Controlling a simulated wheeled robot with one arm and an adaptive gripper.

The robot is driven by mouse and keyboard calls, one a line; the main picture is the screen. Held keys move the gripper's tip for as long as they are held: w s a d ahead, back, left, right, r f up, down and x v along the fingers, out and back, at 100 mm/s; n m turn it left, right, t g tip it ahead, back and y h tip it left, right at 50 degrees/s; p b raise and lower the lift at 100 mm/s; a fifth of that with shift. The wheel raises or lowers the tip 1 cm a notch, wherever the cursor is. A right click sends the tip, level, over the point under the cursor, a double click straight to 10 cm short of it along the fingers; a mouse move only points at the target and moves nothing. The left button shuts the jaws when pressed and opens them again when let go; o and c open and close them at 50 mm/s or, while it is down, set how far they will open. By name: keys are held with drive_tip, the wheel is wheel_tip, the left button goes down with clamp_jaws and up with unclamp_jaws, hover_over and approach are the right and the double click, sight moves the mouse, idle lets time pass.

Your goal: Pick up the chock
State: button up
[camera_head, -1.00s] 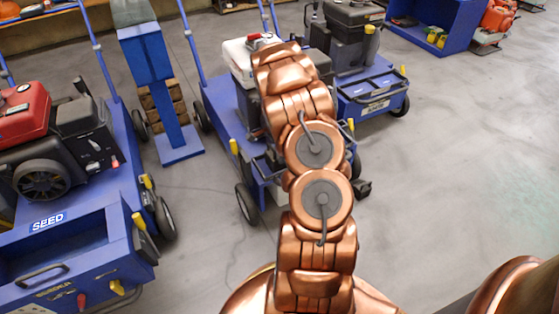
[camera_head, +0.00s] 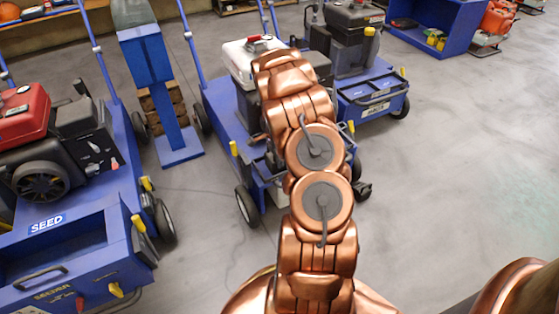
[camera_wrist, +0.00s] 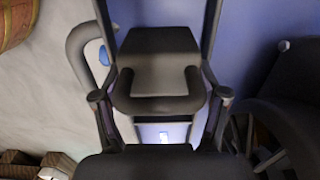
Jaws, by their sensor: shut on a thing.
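In the wrist view, a dark grey block (camera_wrist: 160,72) with a sloping face sits between the two fingers of my gripper (camera_wrist: 160,92). I take this block to be the chock. My gripper is shut on it. The block's far side is hidden. In the head view my copper arm reaches away over the middle blue cart, and it hides both the gripper and the chock.
The middle blue cart (camera_head: 228,95) carries a white-topped engine. A blue seeder cart (camera_head: 75,265) with a red engine stands at left, and a blue post (camera_head: 165,100) stands between them. Another blue cart (camera_head: 372,95) is behind. Grey floor (camera_head: 450,165) at right is clear.

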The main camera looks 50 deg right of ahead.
drive_tip(key=c, duration=0.4)
drive_tip(key=shift+r, duration=0.1)
drive_tip(key=shift+c, duration=0.2)
